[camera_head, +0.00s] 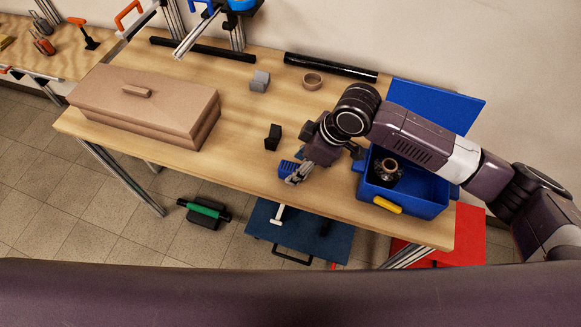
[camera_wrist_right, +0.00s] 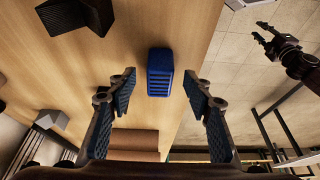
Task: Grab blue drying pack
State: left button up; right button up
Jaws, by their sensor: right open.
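The blue drying pack (camera_head: 287,168) is a small ribbed blue block on the wooden table, near its front edge. It also shows in the right wrist view (camera_wrist_right: 160,72), ahead of and between my right fingers. My right gripper (camera_head: 297,176) is open and close to the pack, partly covering it in the head view. In the right wrist view the right gripper (camera_wrist_right: 159,84) has its fingers spread to either side of the pack, with nothing held. My left gripper (camera_wrist_right: 262,33) shows at the upper right of that view, over the floor, fingers apart; it is outside the head view.
A black block (camera_head: 272,137), grey cube (camera_head: 260,81) and tape ring (camera_head: 312,81) stand on the table (camera_head: 225,158). A brown lidded box (camera_head: 140,112) is at left. A blue crate (camera_head: 428,208) holding a dark spool (camera_head: 389,171) stands at right, under my right arm.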

jog(key=shift+x, duration=1.25)
jog(key=c, duration=1.2)
jog(key=shift+c, duration=0.2)
jog(key=shift+r, duration=0.2)
